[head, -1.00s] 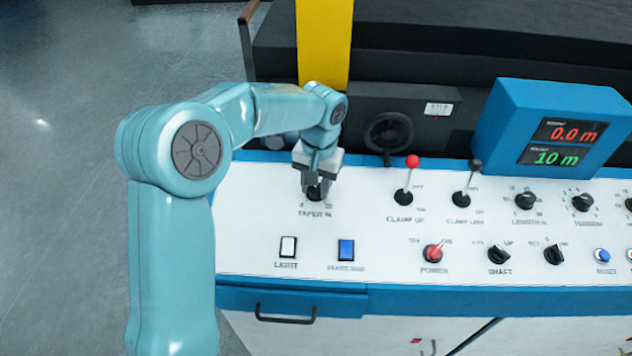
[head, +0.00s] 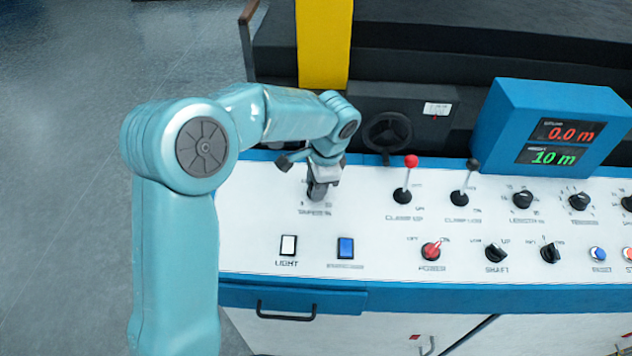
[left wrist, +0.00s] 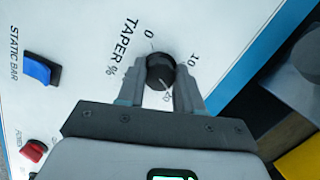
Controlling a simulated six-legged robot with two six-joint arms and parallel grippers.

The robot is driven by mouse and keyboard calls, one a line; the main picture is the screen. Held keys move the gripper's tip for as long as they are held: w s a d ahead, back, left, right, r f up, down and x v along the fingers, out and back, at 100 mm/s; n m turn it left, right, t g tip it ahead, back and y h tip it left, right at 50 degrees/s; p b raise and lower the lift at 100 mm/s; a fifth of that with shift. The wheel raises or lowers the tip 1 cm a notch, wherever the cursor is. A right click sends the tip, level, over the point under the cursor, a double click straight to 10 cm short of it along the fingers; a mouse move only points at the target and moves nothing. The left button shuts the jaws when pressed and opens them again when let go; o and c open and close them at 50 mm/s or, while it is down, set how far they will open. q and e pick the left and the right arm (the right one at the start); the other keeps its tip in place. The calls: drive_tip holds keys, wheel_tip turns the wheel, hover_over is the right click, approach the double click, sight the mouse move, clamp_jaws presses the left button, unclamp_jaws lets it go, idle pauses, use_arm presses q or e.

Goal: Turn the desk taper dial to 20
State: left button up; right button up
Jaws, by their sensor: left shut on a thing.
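The taper dial (left wrist: 160,72) is a round black knob on the white panel, with the print "TAPER %" beside it. The marks 0, 10 and 20 stand around it. A pale line on the knob appears to point toward the 20, close to the gripper's palm. My left gripper (left wrist: 160,88) is shut on the dial, one finger on each side. In the head view, my left gripper (head: 317,190) stands over the dial's place and hides most of the knob.
A white light switch (head: 288,245) and a blue static bar switch (head: 346,248) sit in front. The red-topped clamp lever (head: 411,162) and black-topped lever (head: 473,166) rise to the right. A blue display box (head: 500,125) stands farther right.

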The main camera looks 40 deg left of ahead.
use_arm(q)
drive_tip(key=shift+r+m, duration=0.15)
drive_tip(key=shift+m, duration=1.75)
drive_tip(key=o, duration=1)
drive_tip(key=shift+o, duration=0.2)
drive_tip(key=shift+r, duration=0.15)
drive_tip(key=v, duration=1.6)
drive_tip(key=shift+s+d, duration=0.3)
drive_tip(key=shift+s, duration=0.05)
